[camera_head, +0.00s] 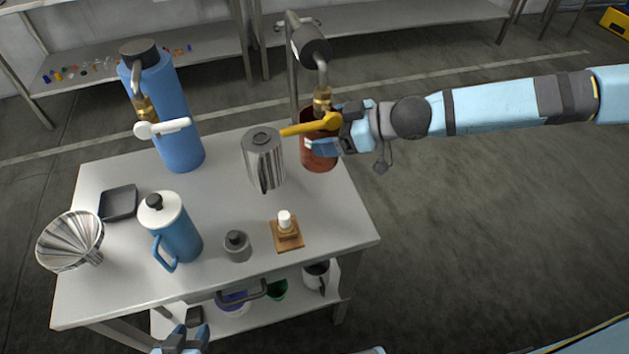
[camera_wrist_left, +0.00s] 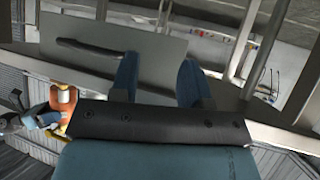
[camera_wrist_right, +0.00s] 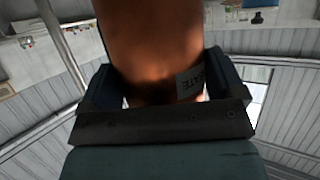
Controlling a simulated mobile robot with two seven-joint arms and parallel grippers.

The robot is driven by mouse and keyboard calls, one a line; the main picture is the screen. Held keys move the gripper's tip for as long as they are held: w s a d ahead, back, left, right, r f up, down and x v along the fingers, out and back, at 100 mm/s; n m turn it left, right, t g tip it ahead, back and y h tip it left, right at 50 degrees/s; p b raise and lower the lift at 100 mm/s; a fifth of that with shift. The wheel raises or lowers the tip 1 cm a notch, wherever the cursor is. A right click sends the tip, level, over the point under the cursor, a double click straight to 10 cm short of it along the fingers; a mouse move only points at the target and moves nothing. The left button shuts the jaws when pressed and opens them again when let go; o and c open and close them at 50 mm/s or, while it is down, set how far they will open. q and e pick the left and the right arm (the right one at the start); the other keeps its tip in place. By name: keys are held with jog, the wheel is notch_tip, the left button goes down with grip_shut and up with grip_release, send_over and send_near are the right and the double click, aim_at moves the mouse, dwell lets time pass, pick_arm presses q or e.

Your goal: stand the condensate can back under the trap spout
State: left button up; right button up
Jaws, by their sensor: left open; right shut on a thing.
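The condensate can (camera_head: 319,160) is reddish-brown and stands about upright at the table's back right corner, below the brass trap spout (camera_head: 322,100). I cannot tell whether its base touches the tabletop. My right gripper (camera_head: 328,146) is shut on the can, reaching in from the right. In the right wrist view the can (camera_wrist_right: 155,40) fills the space between the fingers, and part of a white label shows. It also appears orange in the left wrist view (camera_wrist_left: 63,101). My left gripper (camera_head: 184,338) is open and empty, low in front of the table.
A yellow lever (camera_head: 312,125) crosses in front of the can's top. A steel jug (camera_head: 264,160) stands close to its left. A blue cylinder (camera_head: 172,120), blue jug (camera_head: 172,232), funnel (camera_head: 72,240), grey weight-like pot (camera_head: 237,246) and small bottle (camera_head: 286,232) share the table (camera_head: 335,222).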

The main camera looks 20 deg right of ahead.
aim_at(328, 164)
notch_tip(328, 164, down, 5)
jog(key=shift+s+r+b, duration=0.1)
jog(key=shift+b, duration=0.25)
jog(key=shift+f, duration=0.55)
notch_tip(328, 164, down, 3)
jog(key=shift+f, duration=0.2)
pick_arm(q)
jog(key=shift+w+f, duration=0.1)
jog(key=shift+w, duration=0.15)
pick_arm(e)
jog(key=shift+f, duration=0.2)
pick_arm(q)
jog(key=shift+b, duration=0.3)
pick_arm(e)
jog(key=shift+f, duration=0.25)
jog(key=o, duration=0.8)
pick_arm(q)
jog(key=shift+d, duration=0.15)
pick_arm(e)
jog(key=shift+r, duration=0.1)
